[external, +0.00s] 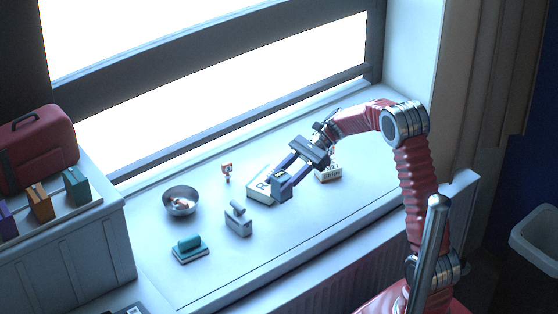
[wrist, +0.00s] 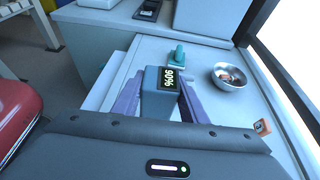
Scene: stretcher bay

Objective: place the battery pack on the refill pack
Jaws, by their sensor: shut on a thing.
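The battery pack (external: 282,193) is a grey-blue block. Its dark screen reads 90% in the wrist view (wrist: 168,80). My gripper (external: 287,175) is shut on it, with a purple finger on either side; the fingers also show in the wrist view (wrist: 157,100). The refill pack appears to be the white box marked with an R (external: 259,190) on the sill. The battery pack overlaps its right side in the external view and hides part of it. I cannot tell whether they touch. I cannot make out the refill pack in the wrist view.
A metal bowl (external: 180,203), a teal stamp-like thing (external: 190,247), a grey handled block (external: 238,222) and a small orange sign (external: 227,168) stand to the left. A small lettered box (external: 329,175) sits under my arm. The sill's front right is clear.

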